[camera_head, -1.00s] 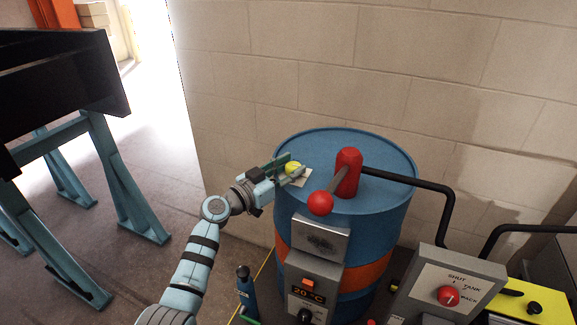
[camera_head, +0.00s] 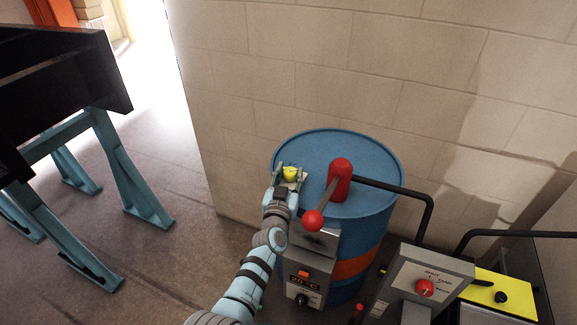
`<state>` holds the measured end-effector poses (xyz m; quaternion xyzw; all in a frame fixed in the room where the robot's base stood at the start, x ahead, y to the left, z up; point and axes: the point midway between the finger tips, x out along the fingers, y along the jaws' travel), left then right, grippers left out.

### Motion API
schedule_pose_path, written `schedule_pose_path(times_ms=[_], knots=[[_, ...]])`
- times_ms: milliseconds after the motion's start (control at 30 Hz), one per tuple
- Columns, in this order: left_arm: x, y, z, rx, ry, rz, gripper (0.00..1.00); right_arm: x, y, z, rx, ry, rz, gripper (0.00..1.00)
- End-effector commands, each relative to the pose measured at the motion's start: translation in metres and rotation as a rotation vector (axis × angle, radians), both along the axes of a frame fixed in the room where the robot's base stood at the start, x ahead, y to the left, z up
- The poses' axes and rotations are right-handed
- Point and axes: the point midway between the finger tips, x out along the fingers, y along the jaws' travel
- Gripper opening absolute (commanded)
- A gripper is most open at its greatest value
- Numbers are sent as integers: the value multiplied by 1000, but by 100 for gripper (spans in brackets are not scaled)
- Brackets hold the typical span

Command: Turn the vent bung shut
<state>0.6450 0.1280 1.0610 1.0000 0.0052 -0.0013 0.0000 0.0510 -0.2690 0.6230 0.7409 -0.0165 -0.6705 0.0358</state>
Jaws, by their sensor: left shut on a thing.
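The yellow vent bung (camera_head: 290,173) sits on a small pale plate on top of the blue drum (camera_head: 322,150), near the drum's left rim. My left gripper (camera_head: 289,174) comes up from below and is shut on the bung, with a finger on each side of it. The bung's lower part is hidden by the gripper, and I cannot tell how far it is turned. My right gripper does not show.
A red pump (camera_head: 340,180) with a red-knobbed lever (camera_head: 313,220) stands just right of the gripper. A black hose (camera_head: 405,191) runs from it to the right. A control box (camera_head: 305,275) hangs on the drum's front. A selector panel (camera_head: 425,280) stands lower right.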

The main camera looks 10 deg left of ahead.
Motion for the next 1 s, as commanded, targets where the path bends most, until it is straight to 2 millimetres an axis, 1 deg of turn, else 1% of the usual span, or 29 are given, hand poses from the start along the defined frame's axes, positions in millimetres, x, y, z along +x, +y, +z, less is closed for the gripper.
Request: schedule_pose_path(times_ms=[67, 400, 433, 533, 567, 1000], knots=[[-1, -1, 0, 0, 1, 6, 7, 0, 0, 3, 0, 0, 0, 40], [-1, -1, -2, 0, 0, 9, 7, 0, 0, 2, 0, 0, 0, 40], [-1, -1, -2, 0, 0, 9, 37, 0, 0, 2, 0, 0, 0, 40], [0, -1, -1, 0, -1, 9, 53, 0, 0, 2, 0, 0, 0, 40], [0, -1, -1, 0, -1, 9, 56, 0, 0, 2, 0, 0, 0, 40], [0, -1, 0, 1, -3, 9, 56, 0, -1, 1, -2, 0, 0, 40]])
